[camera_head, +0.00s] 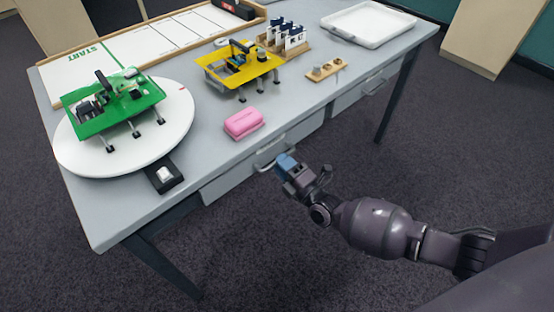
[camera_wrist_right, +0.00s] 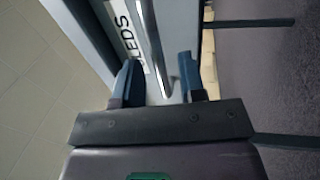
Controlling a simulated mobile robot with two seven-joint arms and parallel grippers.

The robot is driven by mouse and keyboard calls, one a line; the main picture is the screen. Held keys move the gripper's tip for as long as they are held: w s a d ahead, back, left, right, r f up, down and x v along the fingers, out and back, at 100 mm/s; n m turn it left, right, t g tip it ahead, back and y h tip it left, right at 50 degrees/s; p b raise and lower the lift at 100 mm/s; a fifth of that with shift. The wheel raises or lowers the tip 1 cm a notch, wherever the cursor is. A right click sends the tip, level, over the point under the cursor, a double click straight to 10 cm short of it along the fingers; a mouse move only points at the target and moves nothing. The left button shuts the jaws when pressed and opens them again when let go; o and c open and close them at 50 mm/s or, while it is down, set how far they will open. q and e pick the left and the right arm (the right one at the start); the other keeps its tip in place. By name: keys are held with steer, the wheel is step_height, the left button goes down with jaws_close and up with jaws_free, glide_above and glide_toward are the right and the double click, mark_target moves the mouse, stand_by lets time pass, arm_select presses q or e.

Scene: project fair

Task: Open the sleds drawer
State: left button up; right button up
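The sleds drawer (camera_head: 235,178) is the grey drawer under the table's near edge, and it looks shut. Its pale bar handle (camera_head: 266,162) sticks out from its front. In the right wrist view a label ending in "LEDS" (camera_wrist_right: 128,30) shows on the drawer front, its first letter cut off or hidden. My right gripper (camera_head: 284,163) is at this handle. In the wrist view its two blue fingers (camera_wrist_right: 160,80) stand apart, with the handle bar (camera_wrist_right: 152,45) running between them and gaps at the sides. My left gripper is in neither view.
A second drawer (camera_head: 350,98) with a handle is further right under the table. On the tabletop are a pink block (camera_head: 243,123), a white turntable (camera_head: 75,150) with a green sled, a yellow sled (camera_head: 240,65) and a white tray (camera_head: 368,25). The floor in front is clear.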

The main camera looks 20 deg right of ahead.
steer(key=shift+x, duration=1)
steer(key=shift+c, duration=0.4)
jaws_close()
